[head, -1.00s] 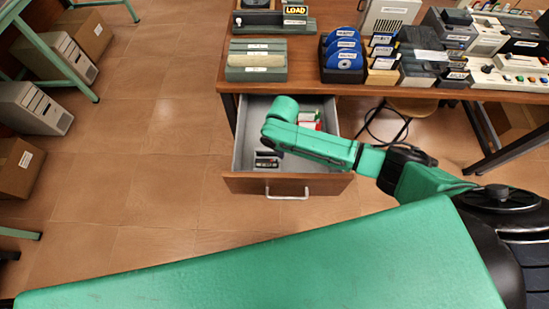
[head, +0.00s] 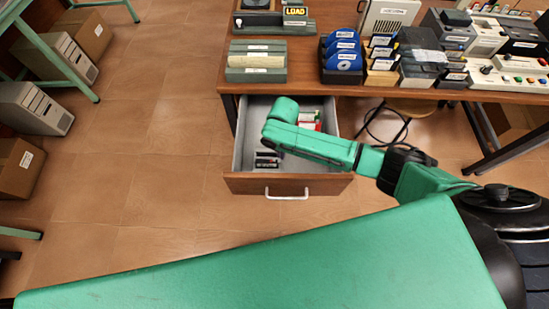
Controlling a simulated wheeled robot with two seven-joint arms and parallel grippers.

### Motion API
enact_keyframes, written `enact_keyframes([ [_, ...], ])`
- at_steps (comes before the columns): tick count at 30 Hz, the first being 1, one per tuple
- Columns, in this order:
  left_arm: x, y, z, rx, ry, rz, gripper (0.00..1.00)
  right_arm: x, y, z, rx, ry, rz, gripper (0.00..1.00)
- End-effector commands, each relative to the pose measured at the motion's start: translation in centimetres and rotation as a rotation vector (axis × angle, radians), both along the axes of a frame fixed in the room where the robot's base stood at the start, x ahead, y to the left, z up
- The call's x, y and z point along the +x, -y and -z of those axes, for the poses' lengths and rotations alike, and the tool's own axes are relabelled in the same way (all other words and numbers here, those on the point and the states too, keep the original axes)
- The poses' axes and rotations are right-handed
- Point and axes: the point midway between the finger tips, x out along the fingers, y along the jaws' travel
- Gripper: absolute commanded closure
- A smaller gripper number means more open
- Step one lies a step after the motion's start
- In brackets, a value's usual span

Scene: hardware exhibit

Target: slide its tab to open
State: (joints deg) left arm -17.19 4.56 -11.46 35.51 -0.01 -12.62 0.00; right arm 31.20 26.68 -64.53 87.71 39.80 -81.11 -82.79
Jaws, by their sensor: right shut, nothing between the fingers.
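The open wooden drawer (head: 235,184) with a metal handle (head: 287,194) hangs out under the desk. My right arm reaches over it from the right, and the wrist end of my right gripper (head: 285,112) is above the drawer's inside. The fingers are hidden under the arm, and nothing held shows. Small dark items with pale labels (head: 267,160) lie in the drawer's front left. Red and white items (head: 309,121) lie toward its back right. I cannot make out a tab on any of them. My left gripper is not in view.
The wooden desk (head: 300,91) above the drawer holds a grey box (head: 257,61), blue discs in a rack (head: 343,55) and several devices on the right. Computer cases (head: 36,108) and cartons (head: 18,167) stand at the left. The floor left of the drawer is clear.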

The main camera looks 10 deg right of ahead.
Motion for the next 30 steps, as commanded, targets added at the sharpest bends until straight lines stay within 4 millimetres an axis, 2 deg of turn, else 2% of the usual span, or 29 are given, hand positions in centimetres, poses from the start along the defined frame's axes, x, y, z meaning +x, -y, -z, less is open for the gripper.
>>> enact_keyframes([
  [30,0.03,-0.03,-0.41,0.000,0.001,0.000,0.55,-0.01,0.00,0.07,0.000,0.000,0.000,1.00],
])
